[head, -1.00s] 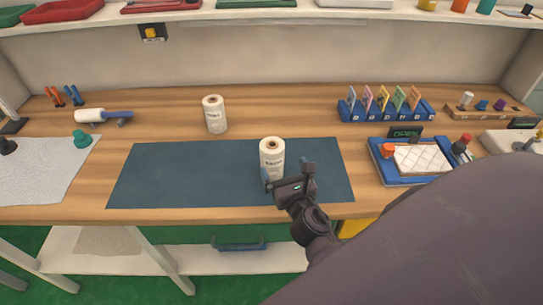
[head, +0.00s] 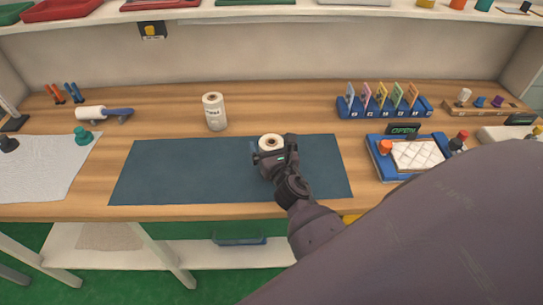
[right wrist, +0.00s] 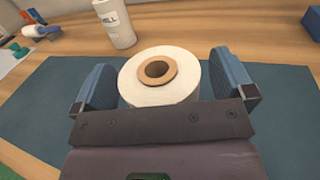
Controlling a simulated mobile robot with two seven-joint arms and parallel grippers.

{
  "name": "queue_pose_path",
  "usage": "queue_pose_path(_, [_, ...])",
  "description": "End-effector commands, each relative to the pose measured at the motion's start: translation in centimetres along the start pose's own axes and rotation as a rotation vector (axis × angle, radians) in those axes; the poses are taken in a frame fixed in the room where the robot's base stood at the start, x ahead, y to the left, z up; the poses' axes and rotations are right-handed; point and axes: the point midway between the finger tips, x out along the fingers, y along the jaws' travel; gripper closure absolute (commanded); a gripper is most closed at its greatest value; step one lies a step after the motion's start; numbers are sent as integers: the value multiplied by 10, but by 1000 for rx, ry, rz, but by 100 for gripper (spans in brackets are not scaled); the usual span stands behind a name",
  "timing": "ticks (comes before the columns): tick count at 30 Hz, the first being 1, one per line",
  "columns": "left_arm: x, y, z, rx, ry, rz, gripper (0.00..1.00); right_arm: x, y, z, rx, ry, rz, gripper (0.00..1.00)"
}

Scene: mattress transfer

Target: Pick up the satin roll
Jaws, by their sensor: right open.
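The satin roll (head: 270,142), a white roll with a brown core, stands upright on the dark blue mat (head: 190,170). My right gripper (head: 271,150) is around its upper part in the head view and hides most of the roll and its label. In the right wrist view the roll (right wrist: 157,84) sits between the two blue finger pads of my right gripper (right wrist: 160,85). The jaws are open, with a visible gap on the right side; on the left the pad is close to the roll. My left gripper is not in view.
A second white roll (head: 214,112) stands behind the mat to the left. A blue card rack (head: 384,108) and a blue tray with a quilted white pad (head: 416,155) are on the right. A lint roller (head: 103,113) lies at the left. The mat's left part is clear.

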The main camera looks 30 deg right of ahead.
Motion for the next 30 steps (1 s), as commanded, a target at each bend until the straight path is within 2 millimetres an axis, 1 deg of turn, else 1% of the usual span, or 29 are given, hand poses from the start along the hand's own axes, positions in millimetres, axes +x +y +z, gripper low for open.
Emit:
queue_pose_path(4, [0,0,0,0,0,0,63,0,0,0,0,0,0,0])
queue_pose_path(16, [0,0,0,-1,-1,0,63,0,0,0,0,0,0,61])
queue_pose_path(17, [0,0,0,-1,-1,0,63,0,0,1,0,-2,0,63])
queue_pose_path(25, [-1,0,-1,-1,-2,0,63,0,0,4,-1,-2,0,63])
queue_pose_path(28, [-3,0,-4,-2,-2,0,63,0,-1,12,-3,-4,0,63])
queue_pose_path(30, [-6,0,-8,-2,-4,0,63,0,-1,22,-4,-5,1,63])
